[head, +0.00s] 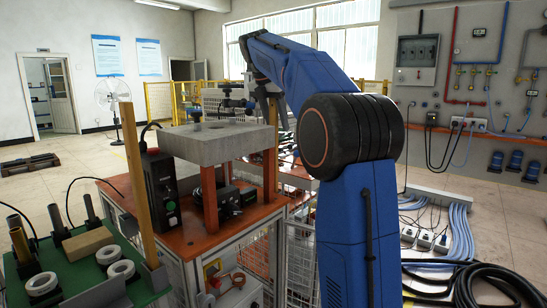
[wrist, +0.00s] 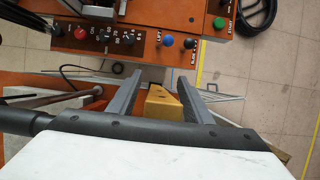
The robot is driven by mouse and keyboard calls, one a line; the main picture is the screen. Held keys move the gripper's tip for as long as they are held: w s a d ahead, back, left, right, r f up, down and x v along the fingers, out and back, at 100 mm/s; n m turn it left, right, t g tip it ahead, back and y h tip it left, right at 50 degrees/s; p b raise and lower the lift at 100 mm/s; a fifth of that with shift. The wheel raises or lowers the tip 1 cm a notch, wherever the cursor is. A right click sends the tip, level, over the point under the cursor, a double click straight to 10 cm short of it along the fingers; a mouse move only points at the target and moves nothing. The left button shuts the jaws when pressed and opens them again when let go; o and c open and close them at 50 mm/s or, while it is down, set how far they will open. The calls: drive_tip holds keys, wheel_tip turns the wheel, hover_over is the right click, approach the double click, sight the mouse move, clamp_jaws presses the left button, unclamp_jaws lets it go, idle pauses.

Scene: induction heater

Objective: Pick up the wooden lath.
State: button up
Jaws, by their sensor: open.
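The wooden lath (head: 135,180) is a long, thin, light-brown bar. It stands upright in a dark holder at the right corner of the green tray, at the left in the head view. My gripper (wrist: 161,79) shows in the wrist view with its two grey fingers apart and nothing held. In the head view my arm reaches up and away, to the right of the lath, and the fingers are hard to make out. A yellow piece (wrist: 162,103) shows between the fingers in the wrist view; I cannot tell how far below it is.
The green tray (head: 130,297) holds a wooden block (head: 88,244), white rings (head: 108,255) and dark cylinders. A grey slab (head: 215,145) on red posts stands right of the lath. An orange control panel (wrist: 140,40) with buttons lies ahead of the fingers in the wrist view.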

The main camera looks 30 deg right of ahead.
clamp_jaws()
wheel_tip(320, 180, up, 10)
idle(0.8)
drive_tip(key=shift+s, duration=0.1)
